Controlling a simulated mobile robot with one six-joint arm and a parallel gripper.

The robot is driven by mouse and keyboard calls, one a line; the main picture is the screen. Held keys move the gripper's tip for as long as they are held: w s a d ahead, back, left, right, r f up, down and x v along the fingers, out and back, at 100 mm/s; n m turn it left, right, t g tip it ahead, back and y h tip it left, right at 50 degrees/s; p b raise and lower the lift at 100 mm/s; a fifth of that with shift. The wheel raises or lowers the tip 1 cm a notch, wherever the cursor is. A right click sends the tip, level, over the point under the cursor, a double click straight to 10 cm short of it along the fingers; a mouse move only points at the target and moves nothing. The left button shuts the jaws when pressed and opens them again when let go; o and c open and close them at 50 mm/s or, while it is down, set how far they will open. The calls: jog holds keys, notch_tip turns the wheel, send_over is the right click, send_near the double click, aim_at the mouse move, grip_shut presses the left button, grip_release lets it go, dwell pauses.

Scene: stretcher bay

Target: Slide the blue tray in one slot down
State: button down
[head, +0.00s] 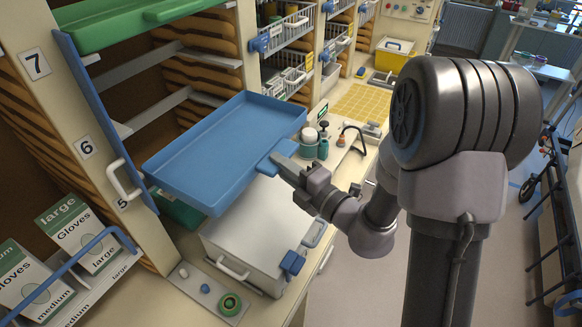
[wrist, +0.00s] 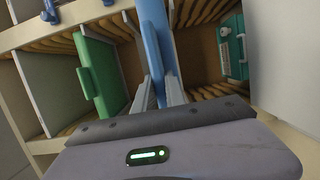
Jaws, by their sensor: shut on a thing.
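The blue tray (head: 215,150) is empty and roughly level in front of the rack's opening in the head view. Its far edge faces the slots; I cannot tell whether that edge is inside. My gripper (head: 281,163) is shut on the tab at its near edge. In the wrist view, the blue tray (wrist: 153,35) runs edge-on between the two fingers of my gripper (wrist: 160,95). The rack's left post (head: 60,95) bears the numbers 7 and 6, with 5 partly hidden. Pale slot rails (head: 160,105) show behind the tray, and the slots there look empty.
A green tray (head: 125,22) sits above, near number 7. A teal item (head: 178,210) lies low in the rack, partly hidden. A blue door (head: 95,110) with a white handle stands at the left post. A white-lidded box (head: 255,225) stands below; bottles (head: 310,140) stand right.

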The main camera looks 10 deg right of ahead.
aim_at(206, 142)
jog(key=w+a+p, duration=0.2)
jog(key=w+a, duration=0.2)
jog(key=a, duration=0.2)
jog(key=w+a+p, duration=0.2)
jog(key=w+a, duration=0.3)
jog(key=a, duration=0.1)
jog(key=w+a+f+p, duration=0.1)
jog(key=w+a, duration=0.4)
jog(key=a, duration=0.1)
jog(key=shift+w+p, duration=0.1)
jog(key=shift+p, duration=0.3)
dwell(0.4)
jog(key=shift+w+a, duration=0.2)
jog(key=shift+a, duration=0.1)
jog(key=shift+f+b, duration=0.5)
jog(key=shift+f, duration=0.5)
jog(key=c, duration=1.3)
grip_release()
jog(key=shift+s, duration=0.1)
